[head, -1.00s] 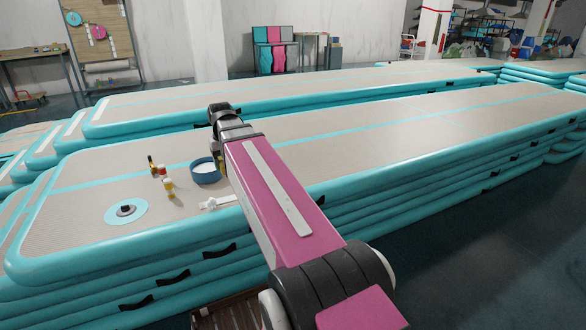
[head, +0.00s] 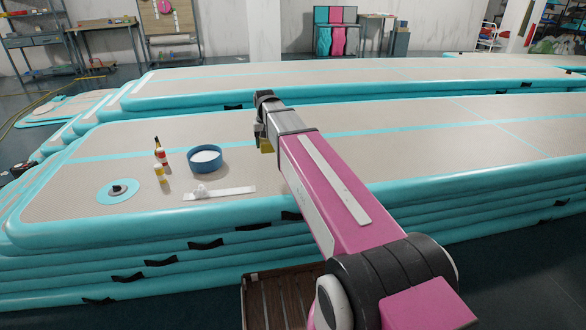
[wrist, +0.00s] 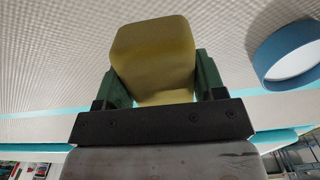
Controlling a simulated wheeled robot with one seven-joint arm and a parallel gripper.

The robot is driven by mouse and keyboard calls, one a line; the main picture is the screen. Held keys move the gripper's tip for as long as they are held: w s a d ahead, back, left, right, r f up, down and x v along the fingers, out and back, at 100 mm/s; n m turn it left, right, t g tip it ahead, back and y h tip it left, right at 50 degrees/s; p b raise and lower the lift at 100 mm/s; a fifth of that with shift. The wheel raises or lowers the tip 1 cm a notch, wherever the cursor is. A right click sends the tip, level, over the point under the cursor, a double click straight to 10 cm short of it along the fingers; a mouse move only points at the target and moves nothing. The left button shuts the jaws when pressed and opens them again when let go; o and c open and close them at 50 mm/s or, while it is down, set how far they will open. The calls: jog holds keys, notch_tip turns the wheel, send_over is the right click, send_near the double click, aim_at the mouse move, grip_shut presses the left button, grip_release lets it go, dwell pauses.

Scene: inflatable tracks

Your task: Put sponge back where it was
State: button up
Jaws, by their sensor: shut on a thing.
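The sponge (wrist: 153,55) is a yellow block held between the two green fingers of my gripper (wrist: 153,82) in the wrist view. In the head view a yellow bit of the sponge (head: 266,146) shows under my gripper (head: 260,135), partly hidden by the arm. My gripper is shut on it and holds it over the beige top of the stacked inflatable track (head: 400,150), right of the blue bowl. I cannot tell how high the sponge is above the surface.
On the track stand a blue bowl (head: 205,158) with white inside, bottles (head: 160,155) (head: 160,174), a white strip (head: 220,193) with a small white piece, and a teal disc (head: 118,191) with a dark centre. The track right of my arm is clear.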

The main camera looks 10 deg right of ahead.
jog(key=shift+w+a+f, duration=0.45)
jog(key=shift+w+a, duration=0.15)
jog(key=shift+w, duration=0.1)
jog(key=shift+w+f, duration=0.15)
jog(key=shift+f, duration=0.15)
jog(key=d+f, duration=0.2)
jog(key=d, duration=0.1)
jog(key=w+d+f, duration=0.1)
jog(key=d+f, duration=0.1)
jog(key=d, duration=0.2)
jog(key=d+f, duration=0.2)
jog(key=d, duration=0.2)
jog(key=shift+w+f, duration=0.15)
jog(key=shift+f, duration=2.25)
jog(key=shift+f, duration=0.1)
jog(key=o, duration=0.9)
notch_tip(320, 180, up, 12)
